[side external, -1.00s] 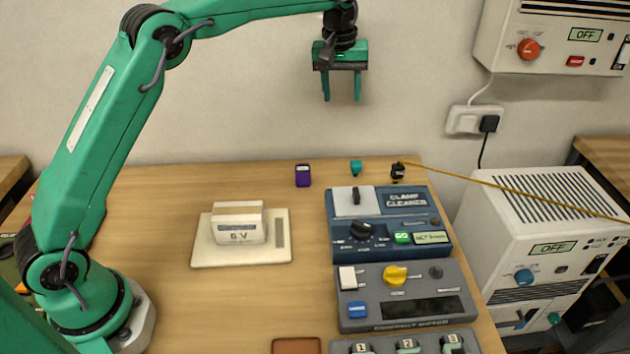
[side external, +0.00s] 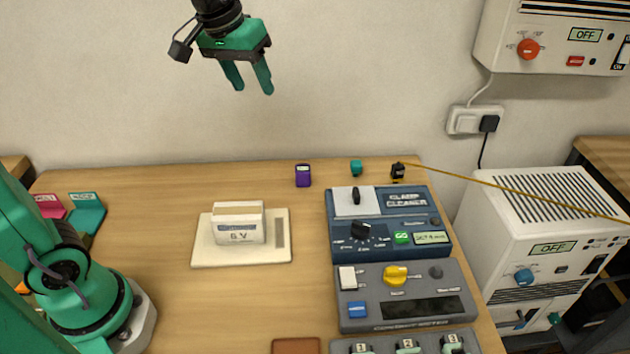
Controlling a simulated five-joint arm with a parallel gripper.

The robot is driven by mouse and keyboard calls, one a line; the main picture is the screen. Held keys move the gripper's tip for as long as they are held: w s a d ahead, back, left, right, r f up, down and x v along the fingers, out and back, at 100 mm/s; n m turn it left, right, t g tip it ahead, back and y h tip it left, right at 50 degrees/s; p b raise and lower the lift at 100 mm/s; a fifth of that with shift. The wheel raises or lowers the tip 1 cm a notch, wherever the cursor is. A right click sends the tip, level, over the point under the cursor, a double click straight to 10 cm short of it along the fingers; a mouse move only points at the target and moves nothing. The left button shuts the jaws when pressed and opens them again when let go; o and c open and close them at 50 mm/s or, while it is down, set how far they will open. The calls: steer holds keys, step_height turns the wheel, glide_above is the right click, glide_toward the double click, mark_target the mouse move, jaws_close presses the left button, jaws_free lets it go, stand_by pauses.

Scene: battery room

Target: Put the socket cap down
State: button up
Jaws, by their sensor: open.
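My gripper (side external: 252,91) is open and empty, high in front of the wall with its two green fingers pointing down. Nothing is between the fingers. Three small items stand along the back edge of the wooden table: a purple block with a pale top (side external: 303,176), a small teal piece (side external: 356,167) and a small black piece (side external: 397,172) with a yellow cord running off to the right. I cannot tell for sure which of these is the socket cap. My gripper is well above and left of all three, touching none.
A white 6 V battery (side external: 239,224) sits on a pale pad (side external: 210,254). The blue clamp cleaner (side external: 392,248) and a grey meter (side external: 352,325) fill the right side. Pink (side external: 50,206) and teal (side external: 87,217) trays lie at the left. The back-left table is clear.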

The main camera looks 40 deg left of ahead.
steer(key=s+f+m+t, duration=0.1)
steer(key=s+f, duration=0.2)
steer(key=s, duration=0.5)
steer(key=s+a+f+m, duration=0.1)
steer(key=s+f, duration=0.3)
steer(key=s, duration=0.4)
steer(key=shift+a+f+m+t, duration=0.15)
steer(key=shift+m+t, duration=0.25)
steer(key=shift+m, duration=0.1)
